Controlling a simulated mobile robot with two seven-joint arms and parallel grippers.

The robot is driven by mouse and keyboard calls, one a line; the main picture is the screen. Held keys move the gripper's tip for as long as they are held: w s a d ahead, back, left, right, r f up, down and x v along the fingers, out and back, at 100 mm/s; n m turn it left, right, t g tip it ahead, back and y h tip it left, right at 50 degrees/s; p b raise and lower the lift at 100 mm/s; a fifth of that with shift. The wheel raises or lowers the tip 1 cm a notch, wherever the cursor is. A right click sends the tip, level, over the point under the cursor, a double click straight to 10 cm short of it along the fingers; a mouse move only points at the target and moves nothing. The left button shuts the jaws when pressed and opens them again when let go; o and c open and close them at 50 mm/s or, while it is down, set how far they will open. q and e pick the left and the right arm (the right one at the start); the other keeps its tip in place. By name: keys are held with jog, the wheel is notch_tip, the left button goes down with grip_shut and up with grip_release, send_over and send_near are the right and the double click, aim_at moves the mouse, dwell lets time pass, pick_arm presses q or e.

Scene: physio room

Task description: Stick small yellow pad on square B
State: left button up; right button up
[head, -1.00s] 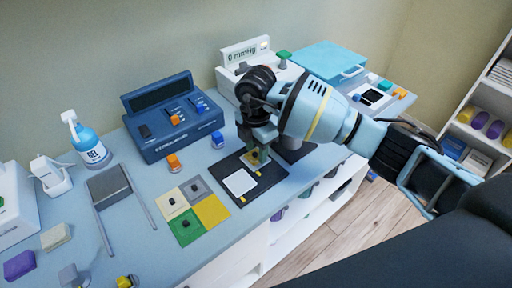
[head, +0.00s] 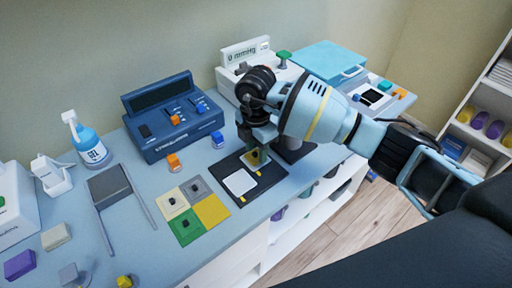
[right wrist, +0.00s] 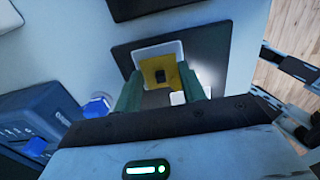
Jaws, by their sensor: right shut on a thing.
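My right gripper (head: 259,153) is shut on the small yellow pad (right wrist: 158,73) by its black knob. The pad also shows under the fingertips in the head view (head: 254,160). In the right wrist view the pad lies over a white square (right wrist: 174,49) on the dark mat (right wrist: 212,42), between the two green fingers. I cannot tell whether the pad touches the square. A second white square (head: 240,183) lies bare on the mat, nearer the front. No letters on the squares can be read. My left gripper is not in view.
A four-colour board (head: 213,211) with several black knobs lies left of the mat. A blue device (head: 172,122), orange block (head: 174,162) and blue block (head: 217,139) stand behind. A white display unit (head: 229,82) is close behind my gripper.

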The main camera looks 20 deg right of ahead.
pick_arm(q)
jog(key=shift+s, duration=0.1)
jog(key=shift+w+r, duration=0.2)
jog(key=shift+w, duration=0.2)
pick_arm(e)
jog(key=shift+d, duration=0.1)
dwell(0.8)
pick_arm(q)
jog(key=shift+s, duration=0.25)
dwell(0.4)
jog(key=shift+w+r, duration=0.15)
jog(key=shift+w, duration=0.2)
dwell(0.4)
pick_arm(e)
jog(key=o, duration=0.9)
pick_arm(q)
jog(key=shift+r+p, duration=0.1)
jog(key=shift+p, duration=0.2)
pick_arm(e)
jog(key=shift+r, duration=0.1)
